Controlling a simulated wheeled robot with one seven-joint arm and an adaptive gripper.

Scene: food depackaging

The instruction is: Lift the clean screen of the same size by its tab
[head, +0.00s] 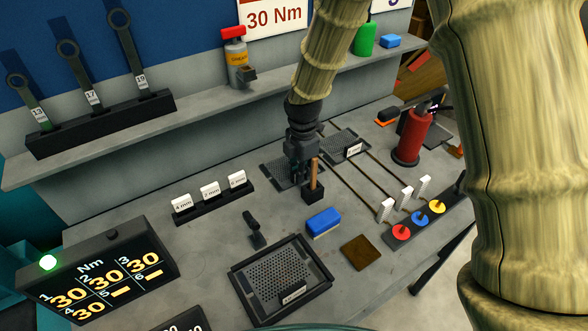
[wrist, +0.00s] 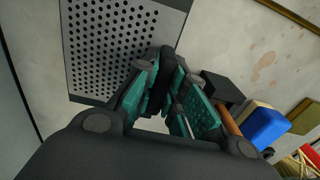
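A grey perforated screen (head: 277,177) lies flat at the back of the bench, partly hidden by my gripper (head: 299,172). In the wrist view the same screen (wrist: 112,40) fills the upper left. My gripper (wrist: 168,72) is over its edge, with its teal fingers close together on a dark upright tab (wrist: 163,82). The size label of this screen is hidden. A second screen (head: 336,139) with a white label lies just behind it to the right. Another screen (head: 268,275) with a label sits in a black frame (head: 239,288) at the front.
A wooden-handled tool in a black block (head: 313,195) stands close to my gripper's right. A blue sponge (head: 323,222), a brown pad (head: 361,252) and a black tool (head: 254,230) lie nearer. White size tags (head: 209,191) stand left. A red cylinder (head: 411,139) stands right.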

